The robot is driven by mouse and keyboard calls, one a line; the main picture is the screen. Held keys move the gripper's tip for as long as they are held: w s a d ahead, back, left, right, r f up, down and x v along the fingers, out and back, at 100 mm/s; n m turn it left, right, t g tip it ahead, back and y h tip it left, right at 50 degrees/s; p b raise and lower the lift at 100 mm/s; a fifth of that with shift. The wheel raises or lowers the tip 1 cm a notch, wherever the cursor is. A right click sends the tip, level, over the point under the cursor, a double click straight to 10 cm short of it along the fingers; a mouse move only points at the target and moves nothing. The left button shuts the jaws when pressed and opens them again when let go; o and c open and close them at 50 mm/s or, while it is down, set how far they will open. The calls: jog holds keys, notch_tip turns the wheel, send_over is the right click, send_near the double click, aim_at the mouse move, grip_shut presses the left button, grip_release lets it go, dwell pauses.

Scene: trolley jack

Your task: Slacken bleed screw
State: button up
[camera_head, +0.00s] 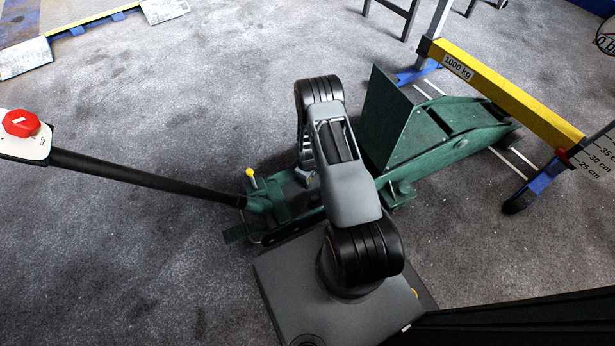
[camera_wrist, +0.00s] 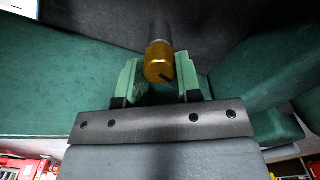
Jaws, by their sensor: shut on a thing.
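In the wrist view a brass-yellow cylindrical head with a dark slot, which I take to be the bleed screw (camera_wrist: 159,62), lies between the two green fingers of my gripper (camera_wrist: 158,70). My gripper is shut on it. A dark grey cylinder extends beyond the head. In the head view the green trolley jack (camera_head: 455,125) stands on the floor, and my arm crosses in front of its middle. My arm hides the bleed screw and my gripper's fingers there.
The jack's long black handle (camera_head: 150,178) runs left to a white plate with a red knob (camera_head: 20,123). A small yellow-tipped lever (camera_head: 250,173) stands near its pivot. A yellow beam (camera_head: 505,90) marked 1000 kg stands at right. The grey floor at lower left is clear.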

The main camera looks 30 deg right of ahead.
jog(key=n, duration=0.4)
jog(key=shift+n, duration=0.3)
jog(key=n, duration=0.3)
jog(key=shift+n+b, duration=0.35)
jog(key=shift+n, duration=0.05)
jog(key=n, duration=1.1)
jog(key=shift+n, duration=1.2)
jog(key=n+p, duration=0.1)
jog(key=p, duration=0.1)
jog(key=n+p, duration=0.1)
jog(key=p, duration=0.1)
jog(key=shift+r+n+p, duration=0.3)
jog(key=shift+p, duration=0.05)
jog(key=shift+f+n+p, duration=0.1)
jog(key=shift+n+p, duration=0.3)
jog(key=shift+p, duration=0.55)
jog(key=shift+f+n+p, duration=0.1)
jog(key=shift+n+p, duration=0.2)
jog(key=shift+p, duration=0.2)
jog(key=shift+f, duration=0.15)
